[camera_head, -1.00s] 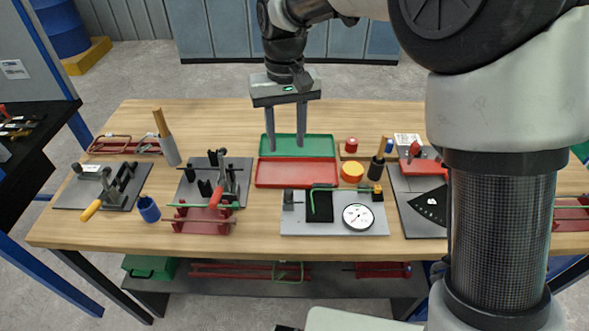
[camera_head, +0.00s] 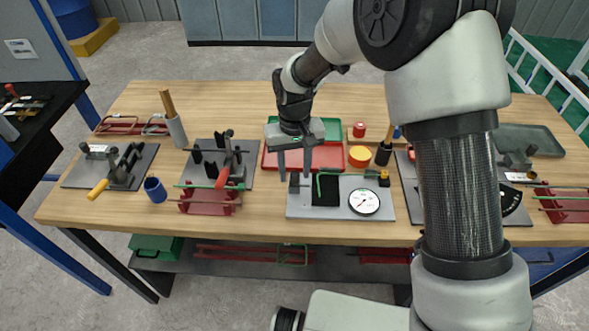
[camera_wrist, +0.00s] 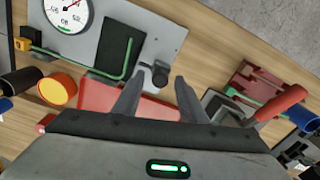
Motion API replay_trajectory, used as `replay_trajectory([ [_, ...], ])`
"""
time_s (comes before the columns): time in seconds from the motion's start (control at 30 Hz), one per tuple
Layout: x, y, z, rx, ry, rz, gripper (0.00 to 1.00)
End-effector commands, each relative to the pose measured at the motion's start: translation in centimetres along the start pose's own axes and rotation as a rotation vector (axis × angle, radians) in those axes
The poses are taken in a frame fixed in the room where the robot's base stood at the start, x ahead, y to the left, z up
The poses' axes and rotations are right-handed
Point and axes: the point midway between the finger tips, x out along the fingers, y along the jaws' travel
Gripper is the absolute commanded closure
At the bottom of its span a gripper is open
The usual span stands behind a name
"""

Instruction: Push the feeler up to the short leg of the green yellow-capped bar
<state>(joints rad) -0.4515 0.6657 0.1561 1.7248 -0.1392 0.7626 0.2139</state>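The green bar (camera_head: 345,175) lies on the grey gauge plate (camera_head: 335,211), its yellow cap (camera_head: 384,178) at the right. Its short leg (camera_head: 319,186) bends toward the front at the left, over a black pad. What looks like the feeler, a small block with a dark knob (camera_wrist: 159,75), stands at the plate's end, apart from the short leg (camera_wrist: 129,58). My gripper (camera_head: 294,173) is open and empty above that end. In the wrist view, its fingers (camera_wrist: 157,84) point toward the knob, one to each side. Contact cannot be told.
The dial gauge (camera_head: 364,202) sits on the plate's right part. A red tray (camera_head: 330,158) lies behind the plate. A dark fixture with a red-handled clamp (camera_head: 222,177) stands to the left. An orange-topped round container (camera_head: 360,156) stands behind the yellow cap.

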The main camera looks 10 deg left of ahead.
Motion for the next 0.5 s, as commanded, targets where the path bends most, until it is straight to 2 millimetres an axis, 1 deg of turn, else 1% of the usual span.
replay_trajectory([
  [0.27,0.19,0.02,-0.02,0.000,0.001,0.000,0.62],
  [0.3,0.19,0.02,-0.02,0.000,0.001,0.000,0.65],
  [0.37,0.18,0.02,-0.02,0.000,0.001,0.000,0.75],
  [0.5,0.17,0.02,-0.02,0.000,0.001,0.000,0.99],
])
